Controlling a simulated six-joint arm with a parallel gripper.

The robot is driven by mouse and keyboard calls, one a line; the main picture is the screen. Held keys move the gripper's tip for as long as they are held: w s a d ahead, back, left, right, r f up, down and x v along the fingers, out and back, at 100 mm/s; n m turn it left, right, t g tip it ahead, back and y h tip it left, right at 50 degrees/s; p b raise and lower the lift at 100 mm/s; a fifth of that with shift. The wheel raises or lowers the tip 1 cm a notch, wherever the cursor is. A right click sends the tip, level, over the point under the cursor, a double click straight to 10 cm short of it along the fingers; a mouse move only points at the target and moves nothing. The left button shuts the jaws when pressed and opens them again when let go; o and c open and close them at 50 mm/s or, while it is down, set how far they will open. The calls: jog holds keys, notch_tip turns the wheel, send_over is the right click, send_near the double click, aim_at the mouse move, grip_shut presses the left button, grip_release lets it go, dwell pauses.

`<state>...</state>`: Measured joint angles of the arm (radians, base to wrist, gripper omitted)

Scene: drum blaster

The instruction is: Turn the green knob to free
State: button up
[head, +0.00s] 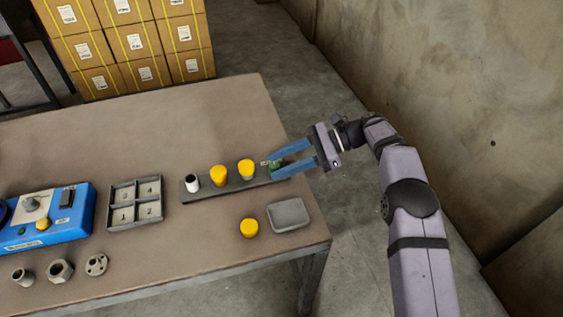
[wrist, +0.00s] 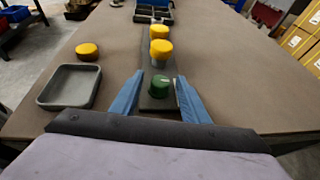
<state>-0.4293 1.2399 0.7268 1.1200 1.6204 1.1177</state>
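The green knob (wrist: 159,86) stands at the near end of a dark narrow rail in the wrist view, with a pale mark on its top. In the head view the green knob (head: 275,167) shows at the right end of the rail, partly hidden by a blue finger. My gripper (head: 277,163) is open, its two blue fingers pointing left toward the knob. In the wrist view my gripper (wrist: 156,90) has one finger on each side of the knob, with gaps visible. The knob does not look gripped.
The rail (head: 232,183) also carries two yellow-capped posts (head: 218,175) and a white-topped cylinder (head: 192,183). A grey tray (head: 288,215) and a loose yellow cap (head: 249,228) lie in front. A numbered box (head: 136,203) and a blue machine (head: 48,218) stand left.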

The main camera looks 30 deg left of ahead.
jog(key=shift+w, duration=0.1)
jog(key=shift+v, duration=3)
jog(key=shift+w+d+r, duration=0.25)
jog(key=shift+d+r, duration=0.05)
jog(key=shift+d, duration=0.1)
jog(key=shift+o, duration=0.2)
